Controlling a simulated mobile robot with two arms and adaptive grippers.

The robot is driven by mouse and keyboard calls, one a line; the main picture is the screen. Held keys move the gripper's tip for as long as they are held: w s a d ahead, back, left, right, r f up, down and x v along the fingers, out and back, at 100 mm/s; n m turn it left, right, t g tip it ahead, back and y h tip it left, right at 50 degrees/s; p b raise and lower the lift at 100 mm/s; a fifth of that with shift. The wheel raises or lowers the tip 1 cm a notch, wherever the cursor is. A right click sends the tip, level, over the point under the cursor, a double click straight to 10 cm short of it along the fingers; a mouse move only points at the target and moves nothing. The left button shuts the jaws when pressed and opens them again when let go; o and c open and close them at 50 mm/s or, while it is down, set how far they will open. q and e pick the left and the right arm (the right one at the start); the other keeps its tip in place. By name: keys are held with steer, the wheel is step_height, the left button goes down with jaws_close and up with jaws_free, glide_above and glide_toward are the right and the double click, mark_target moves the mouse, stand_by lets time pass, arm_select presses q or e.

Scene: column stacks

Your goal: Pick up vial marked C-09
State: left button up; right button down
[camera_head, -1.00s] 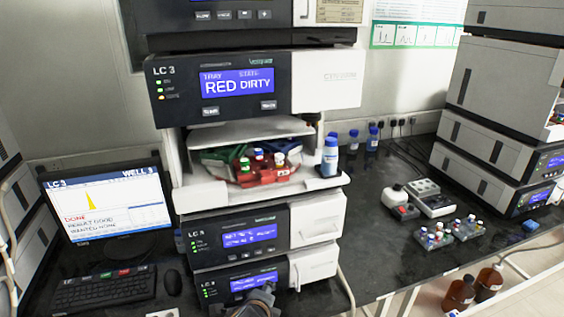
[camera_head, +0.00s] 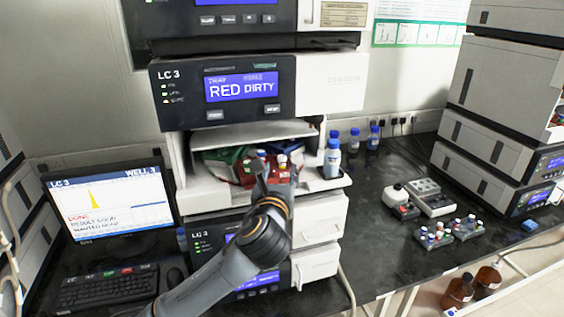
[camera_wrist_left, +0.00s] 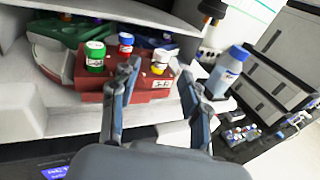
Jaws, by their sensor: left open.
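Several capped vials stand on a red tray (camera_wrist_left: 150,88) in the open bay of the LC 3 stack. In the left wrist view there is a green vial (camera_wrist_left: 95,57), a red-and-blue vial (camera_wrist_left: 125,42) and a yellow-and-white vial (camera_wrist_left: 160,63). No marking C-09 is readable on any of them. My left gripper (camera_wrist_left: 161,75) is open and empty in front of the tray. The yellow-and-white vial shows between its fingertips, beyond them. In the head view the left gripper (camera_head: 268,180) partly hides the red tray (camera_head: 246,175). My right gripper is not in view.
Other blue-capped bottles (camera_head: 354,141) stand behind. Small vial racks (camera_head: 466,229) lie on the dark bench. The stack's shelf overhangs the vials.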

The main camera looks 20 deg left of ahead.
mark_target(282, 163)
arm_select(q)
steer(key=p+x, duration=0.1)
steer(key=x, duration=0.5)
steer(key=shift+w, duration=0.25)
steer(key=shift+s, duration=0.1)
steer(key=shift+c, duration=0.4)
steer(key=c, duration=0.9)
